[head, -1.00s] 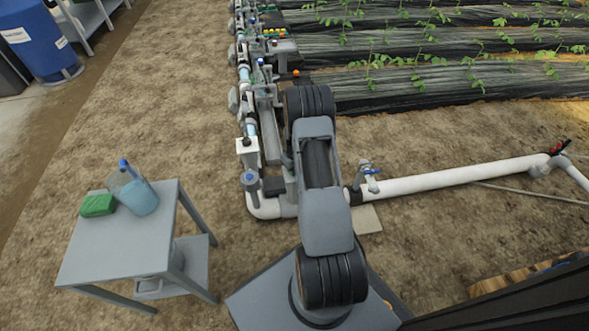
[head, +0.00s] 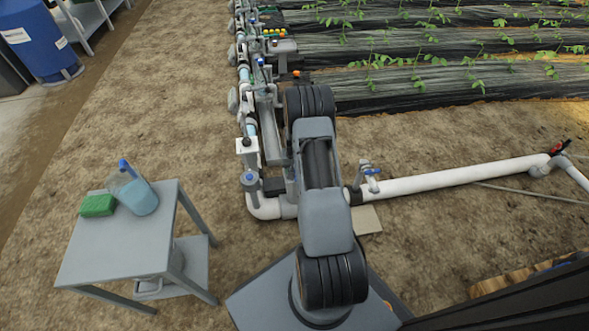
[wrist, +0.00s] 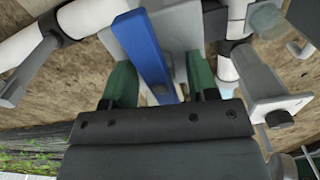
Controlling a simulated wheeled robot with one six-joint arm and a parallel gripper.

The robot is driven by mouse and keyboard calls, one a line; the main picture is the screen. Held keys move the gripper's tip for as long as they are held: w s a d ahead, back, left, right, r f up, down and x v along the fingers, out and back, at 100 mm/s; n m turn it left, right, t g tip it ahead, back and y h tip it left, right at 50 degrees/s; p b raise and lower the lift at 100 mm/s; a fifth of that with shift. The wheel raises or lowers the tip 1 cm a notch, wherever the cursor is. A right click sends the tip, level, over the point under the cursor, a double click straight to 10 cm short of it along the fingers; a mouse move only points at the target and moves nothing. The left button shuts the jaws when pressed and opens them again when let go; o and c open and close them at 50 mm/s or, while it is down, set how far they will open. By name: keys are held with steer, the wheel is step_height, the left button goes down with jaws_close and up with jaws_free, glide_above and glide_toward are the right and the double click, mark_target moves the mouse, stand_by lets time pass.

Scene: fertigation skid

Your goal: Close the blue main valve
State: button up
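A blue valve lever (wrist: 148,55) shows in the wrist view, on a grey body beside white pipe. It runs down at a slant between the two green fingers of my gripper (wrist: 160,86). The fingers stand apart, one on each side of the lever, and a gap shows on both sides. I cannot tell how deep the lever sits between them. In the head view my arm hides the gripper and most likely this lever too.
A white pipe (head: 455,176) with a small blue-handled fitting (head: 371,172) runs right. Fittings and pipes line the skid (head: 246,100). A grey side table (head: 125,245) holds a jug (head: 138,196) and a green sponge (head: 97,205). Bare soil lies between the table and skid.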

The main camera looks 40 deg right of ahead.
steer(key=shift+o, duration=0.2)
steer(key=shift+r, duration=0.15)
step_height(320, 180, up, 10)
steer(key=p, duration=0.7)
steer(key=s+a+r+n+t+p, duration=0.1)
steer(key=a+r+p, duration=0.35)
steer(key=r, duration=0.75)
steer(key=s+a+r+n+p, duration=0.1)
steer(key=a+r+p, duration=0.4)
steer(key=r, duration=0.6)
steer(key=s+a+r+n+t+p, duration=0.1)
steer(key=a+r+p, duration=0.35)
steer(key=r, duration=0.75)
steer(key=s+a+r+n+p, duration=0.1)
steer(key=s+a+r+p, duration=0.2)
steer(key=r, duration=0.4)
steer(key=s+a+r+n+t+p, duration=0.1)
steer(key=s+a+r+p, duration=0.2)
steer(key=s+r+p, duration=0.3)
steer(key=s+a+r+n+p, duration=0.1)
steer(key=s+a+r+p, duration=0.2)
steer(key=r+p, duration=0.3)
step_height(320, 180, up, 4)
steer(key=shift+s+r+n, duration=0.2)
steer(key=shift+s+n, duration=0.1)
steer(key=shift+s, duration=0.6)
steer(key=shift+a, duration=0.1)
